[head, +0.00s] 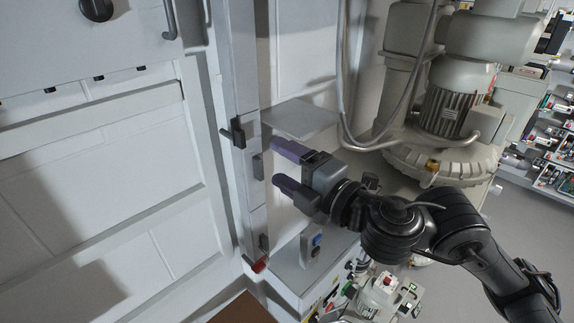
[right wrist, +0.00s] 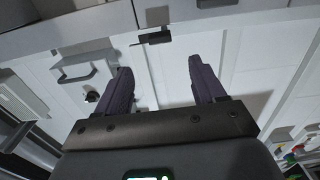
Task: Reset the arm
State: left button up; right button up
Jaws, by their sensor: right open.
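My right gripper (head: 281,167) reaches in from the right in the head view, in front of the white cabinet wall. Its two dark purple-grey fingers point left and are spread apart with nothing between them. The right wrist view also shows the right gripper (right wrist: 158,85) open and empty. Beyond its fingertips are white panels and a dark latch (right wrist: 154,37). In the head view a dark latch handle (head: 236,132) is on the grey post, just left of the upper finger and apart from it. My left gripper is not in view.
A small grey shelf (head: 300,119) juts out just above the gripper. A control box (head: 312,243) with buttons stands below it. A red-tipped part (head: 260,265) sits low on the post. A large blower motor (head: 446,105) stands behind my right arm. Grey floor shows at right.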

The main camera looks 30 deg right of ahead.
jog(key=shift+s, duration=0.15)
dwell(0.3)
jog(key=s+a+f+m+g+p, duration=0.2)
jog(key=s+a+f+p, duration=0.1)
jog(key=f, duration=0.5)
jog(key=s+a+f+m+g+p, duration=0.2)
jog(key=s+f+m, duration=0.1)
jog(key=f, duration=0.4)
jog(key=s+a+f+m+g+p, duration=0.2)
jog(key=a+f+p, duration=0.1)
jog(key=f, duration=0.5)
jog(key=s+d+f+m+g+h+p, duration=0.1)
jog(key=s+d+f+m+g, duration=0.3)
jog(key=s, duration=0.4)
jog(key=s+d+f+m+g+h+p, duration=0.2)
jog(key=s+d+f+m+g+h, duration=0.1)
jog(key=s+d+f+m, duration=0.2)
jog(key=s+f+m, duration=0.2)
jog(key=s+m, duration=0.1)
jog(key=shift+s+g+h, duration=0.4)
